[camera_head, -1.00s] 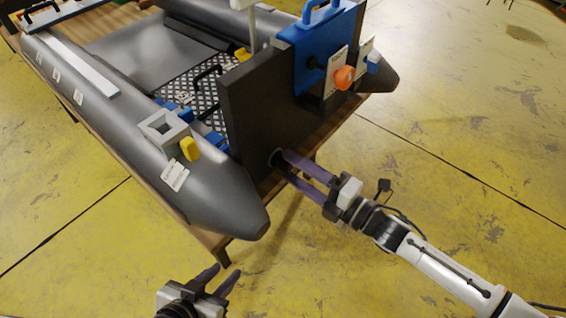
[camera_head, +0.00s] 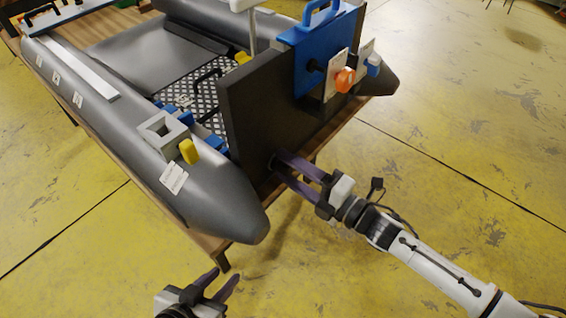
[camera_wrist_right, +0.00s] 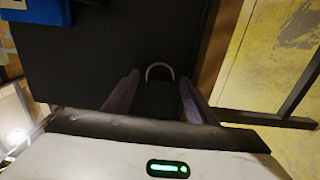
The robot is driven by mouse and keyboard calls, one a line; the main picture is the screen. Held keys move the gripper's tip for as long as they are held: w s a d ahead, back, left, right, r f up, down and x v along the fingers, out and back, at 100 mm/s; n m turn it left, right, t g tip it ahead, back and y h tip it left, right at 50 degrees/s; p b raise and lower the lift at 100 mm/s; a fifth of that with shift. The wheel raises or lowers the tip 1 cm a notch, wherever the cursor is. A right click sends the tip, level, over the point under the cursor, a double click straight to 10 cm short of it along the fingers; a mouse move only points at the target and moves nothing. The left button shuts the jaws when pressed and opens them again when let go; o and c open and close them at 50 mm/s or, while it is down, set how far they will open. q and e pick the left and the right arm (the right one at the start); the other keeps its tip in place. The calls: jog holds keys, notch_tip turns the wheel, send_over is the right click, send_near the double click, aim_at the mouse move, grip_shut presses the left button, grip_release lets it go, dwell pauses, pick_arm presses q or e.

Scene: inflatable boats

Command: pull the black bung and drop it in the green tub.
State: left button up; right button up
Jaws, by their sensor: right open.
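The black bung (camera_wrist_right: 158,98) shows in the right wrist view as a dark plug with a pale ring (camera_wrist_right: 159,70) on the dark transom board. My right gripper (camera_wrist_right: 160,80) is open, with one purple finger on each side of the bung. In the head view the right gripper (camera_head: 277,167) has its fingertips at the lower part of the dark transom board (camera_head: 262,105), and the bung is hard to make out there. My left gripper (camera_head: 226,277) is open and empty, low in the view in front of the boat. No green tub shows in these frames.
The grey inflatable boat (camera_head: 120,105) lies on a wooden table (camera_head: 218,238). A blue clamp piece (camera_head: 308,62) with an orange knob (camera_head: 345,80) hangs on the transom. A grey block (camera_head: 160,128) sits on the near tube.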

aim_at(291, 171)
jog(key=shift+c, duration=0.3)
grip_shut()
jog(key=shift+p+v, duration=0.5)
jog(key=shift+v, duration=0.8)
jog(key=shift+p+v, duration=0.45)
jog(key=shift+v, duration=1.3)
